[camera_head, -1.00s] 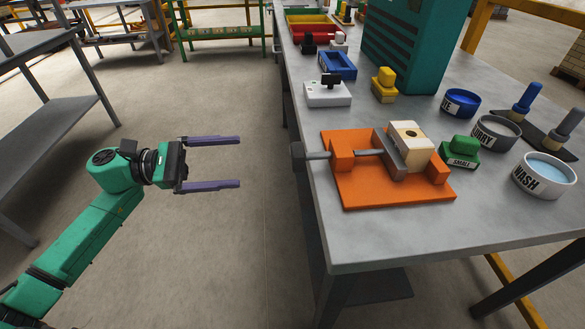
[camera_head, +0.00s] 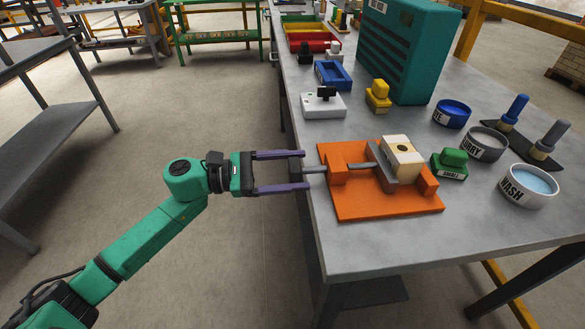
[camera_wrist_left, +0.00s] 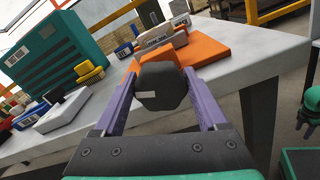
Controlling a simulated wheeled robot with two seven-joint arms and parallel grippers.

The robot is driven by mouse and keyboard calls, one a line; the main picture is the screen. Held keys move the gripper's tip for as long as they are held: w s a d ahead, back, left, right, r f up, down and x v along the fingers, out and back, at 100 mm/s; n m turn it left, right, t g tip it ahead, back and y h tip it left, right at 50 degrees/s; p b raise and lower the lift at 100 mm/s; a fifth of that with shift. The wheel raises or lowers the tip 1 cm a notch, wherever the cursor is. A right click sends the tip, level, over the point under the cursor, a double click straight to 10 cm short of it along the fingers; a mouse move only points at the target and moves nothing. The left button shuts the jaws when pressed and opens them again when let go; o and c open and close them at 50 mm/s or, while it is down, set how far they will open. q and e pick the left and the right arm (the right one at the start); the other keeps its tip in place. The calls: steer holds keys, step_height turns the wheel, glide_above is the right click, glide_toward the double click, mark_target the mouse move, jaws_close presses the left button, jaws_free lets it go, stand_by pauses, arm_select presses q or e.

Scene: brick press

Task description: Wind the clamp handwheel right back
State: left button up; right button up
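The clamp handwheel (camera_head: 295,169) is a dark grey knob at the left end of a screw rod (camera_head: 316,170), overhanging the bench's left edge. The rod runs into the orange clamp base (camera_head: 385,205). A grey jaw plate (camera_head: 383,170) stands against a cream block (camera_head: 402,152) with a dark hole. My left gripper (camera_head: 298,171) has its two purple fingers open on either side of the handwheel. In the left wrist view the handwheel (camera_wrist_left: 160,87) sits between the fingers, with narrow gaps showing; any contact is unclear.
On the grey bench (camera_head: 360,258) are a green stamp-like block (camera_head: 450,165), a white WASH bowl (camera_head: 528,187), a slurry bowl (camera_head: 484,146), a blue bowl (camera_head: 451,114) and a white switch box (camera_head: 323,106). A teal cabinet (camera_head: 405,50) stands behind. The bench's front corner is clear.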

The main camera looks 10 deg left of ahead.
arm_select(q)
steer(key=c, duration=0.4)
steer(key=shift+f+n, duration=0.1)
steer(key=shift+n, duration=0.2)
steer(key=shift+b, duration=0.45)
steer(key=shift+w+n+b, duration=0.1)
steer(key=shift+n+b, duration=0.4)
steer(key=shift+n, duration=0.7)
steer(key=shift+n+b, duration=0.4)
steer(key=shift+n, duration=1.6)
steer(key=shift+w, duration=0.1)
